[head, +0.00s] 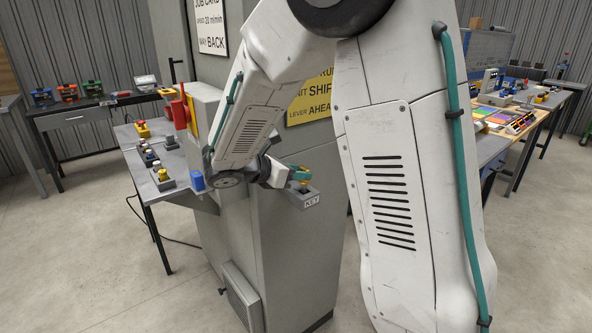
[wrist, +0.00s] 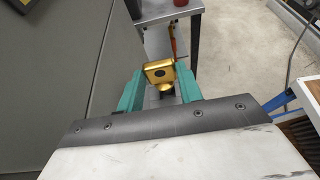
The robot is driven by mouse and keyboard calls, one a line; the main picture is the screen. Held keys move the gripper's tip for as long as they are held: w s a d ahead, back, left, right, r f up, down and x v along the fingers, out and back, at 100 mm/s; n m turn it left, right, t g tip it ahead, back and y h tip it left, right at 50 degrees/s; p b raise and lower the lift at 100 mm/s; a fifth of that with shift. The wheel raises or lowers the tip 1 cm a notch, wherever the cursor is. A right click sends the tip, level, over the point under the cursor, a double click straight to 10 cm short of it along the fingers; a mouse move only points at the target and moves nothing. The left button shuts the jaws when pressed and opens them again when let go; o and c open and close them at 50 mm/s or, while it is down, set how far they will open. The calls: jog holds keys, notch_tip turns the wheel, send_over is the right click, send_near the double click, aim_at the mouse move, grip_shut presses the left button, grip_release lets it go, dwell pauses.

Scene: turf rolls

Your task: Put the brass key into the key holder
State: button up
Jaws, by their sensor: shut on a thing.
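The brass key (wrist: 158,72) shows in the wrist view as a square gold head with a dark spot. It sits between the teal fingers of my gripper (wrist: 159,88), which is shut on it. In the head view my gripper (head: 298,175) is at the side of the grey cabinet, just above the key holder (head: 307,197), a small grey bracket labelled KEY. The lower part of the key is hidden, and I cannot tell whether it touches the holder.
The tall grey cabinet (head: 285,225) stands close beside my gripper, with a yellow sign (head: 310,100) on it. A side table (head: 130,140) with several buttons is at the left. Another bench (head: 500,125) is at the right. Open concrete floor lies in front.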

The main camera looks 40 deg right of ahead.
jog(key=shift+f, duration=1.35)
jog(key=o, duration=1.1)
jog(key=v, duration=0.7)
jog(key=shift+a+r, duration=0.15)
jog(key=shift+a, duration=0.25)
